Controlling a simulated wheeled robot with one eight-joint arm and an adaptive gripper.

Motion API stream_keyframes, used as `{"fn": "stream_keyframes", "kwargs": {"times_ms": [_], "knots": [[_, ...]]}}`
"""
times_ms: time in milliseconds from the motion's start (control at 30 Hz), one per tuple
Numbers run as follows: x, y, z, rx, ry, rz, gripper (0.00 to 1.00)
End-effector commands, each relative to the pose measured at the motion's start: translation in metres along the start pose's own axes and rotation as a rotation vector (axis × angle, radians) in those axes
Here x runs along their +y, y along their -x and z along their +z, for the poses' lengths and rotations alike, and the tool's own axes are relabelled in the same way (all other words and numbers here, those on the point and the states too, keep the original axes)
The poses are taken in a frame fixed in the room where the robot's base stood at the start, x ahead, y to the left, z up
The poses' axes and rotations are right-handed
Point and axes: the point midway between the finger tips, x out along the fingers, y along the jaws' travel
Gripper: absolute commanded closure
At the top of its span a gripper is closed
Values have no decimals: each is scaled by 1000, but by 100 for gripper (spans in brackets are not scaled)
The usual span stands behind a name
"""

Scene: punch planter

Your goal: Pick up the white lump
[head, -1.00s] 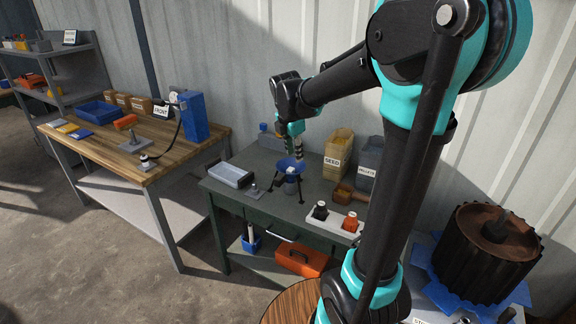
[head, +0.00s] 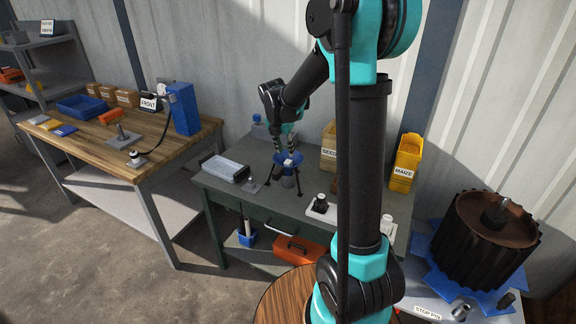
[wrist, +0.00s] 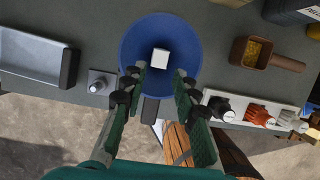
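The white lump (wrist: 160,58) is a small pale block in the middle of a round blue bowl (wrist: 132,45), which looks like a funnel. In the head view the lump (head: 289,162) is a tiny light spot, and the bowl (head: 280,158) stands on dark legs on the green-grey bench (head: 222,189). My gripper (wrist: 160,70) is open, its two fingers apart over the near part of the bowl. In the wrist view the lump shows between and just beyond the fingertips. I see no contact with it. My gripper (head: 288,140) hangs above the bowl in the head view.
A grey tray (wrist: 36,55) and a small metal block (wrist: 99,82) lie left of the bowl. A brown scoop (wrist: 256,53) lies right, with a white rack (wrist: 222,98) of stoppered containers nearer. A yellow MAIZE bin (head: 406,165) stands behind at right.

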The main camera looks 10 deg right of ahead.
Motion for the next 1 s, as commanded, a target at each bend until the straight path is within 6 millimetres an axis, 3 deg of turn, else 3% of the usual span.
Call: {"fn": "stream_keyframes", "kwargs": {"times_ms": [267, 600, 900, 1000], "knots": [[0, -19, 1, 0, -1, 0, 71], [0, -60, 2, 0, -1, 0, 71], [0, -64, 2, 0, -1, 1, 71], [0, -64, 2, 0, -1, 0, 83]]}}
